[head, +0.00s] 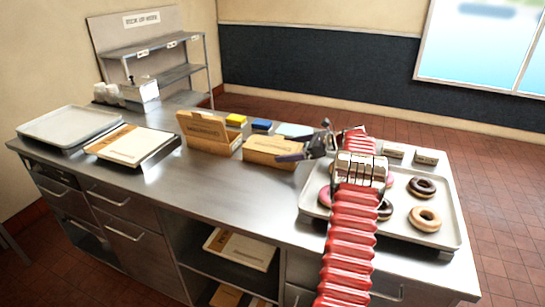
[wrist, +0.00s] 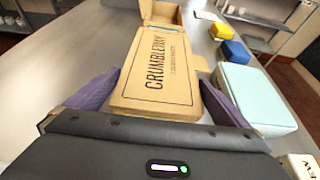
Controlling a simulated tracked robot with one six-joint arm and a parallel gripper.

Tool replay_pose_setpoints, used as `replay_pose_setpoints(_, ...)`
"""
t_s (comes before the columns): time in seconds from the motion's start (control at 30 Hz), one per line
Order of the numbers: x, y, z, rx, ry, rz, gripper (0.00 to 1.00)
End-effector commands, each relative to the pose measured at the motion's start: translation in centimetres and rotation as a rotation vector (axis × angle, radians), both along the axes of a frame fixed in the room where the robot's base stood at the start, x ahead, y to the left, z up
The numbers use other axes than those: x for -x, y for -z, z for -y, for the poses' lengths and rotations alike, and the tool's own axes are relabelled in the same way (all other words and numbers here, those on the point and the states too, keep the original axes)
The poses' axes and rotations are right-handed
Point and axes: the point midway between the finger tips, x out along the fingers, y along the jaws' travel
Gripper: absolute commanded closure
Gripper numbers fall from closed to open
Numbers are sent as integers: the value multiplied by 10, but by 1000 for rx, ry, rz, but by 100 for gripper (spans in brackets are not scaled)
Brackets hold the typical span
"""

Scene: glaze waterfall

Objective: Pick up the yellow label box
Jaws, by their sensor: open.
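The small yellow box (head: 236,120) stands at the back of the steel counter, left of a blue box (head: 262,125). In the wrist view the yellow box (wrist: 220,31) is at upper right, beyond my fingers. My gripper (head: 302,152) is open, with its purple fingers apart; it also shows in the wrist view (wrist: 160,80). It is near a closed brown cardboard box (head: 268,151) marked CRUMBLEBAY, which appears between the fingers in the wrist view (wrist: 155,75). Whether the fingers touch that box cannot be told. Nothing is visibly held.
A pale blue box (wrist: 258,95) lies right of the cardboard box. An open cardboard box (head: 205,133) stands left of it. A tray (head: 440,243) of donuts is at right, under my arm. Small labelled boxes (head: 426,157) stand behind it. Bare counter lies in front.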

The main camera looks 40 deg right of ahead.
Motion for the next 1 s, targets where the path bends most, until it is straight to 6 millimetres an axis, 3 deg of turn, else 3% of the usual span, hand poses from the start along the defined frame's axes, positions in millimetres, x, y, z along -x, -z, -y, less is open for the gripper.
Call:
replay_pose_setpoints(0.17,0,0,0,0,0,0,0)
replay_pose_setpoints(0.6,0,0,0,0,0,0,30)
replay_pose_setpoints(1.0,0,-10,0,2,-1,1,30)
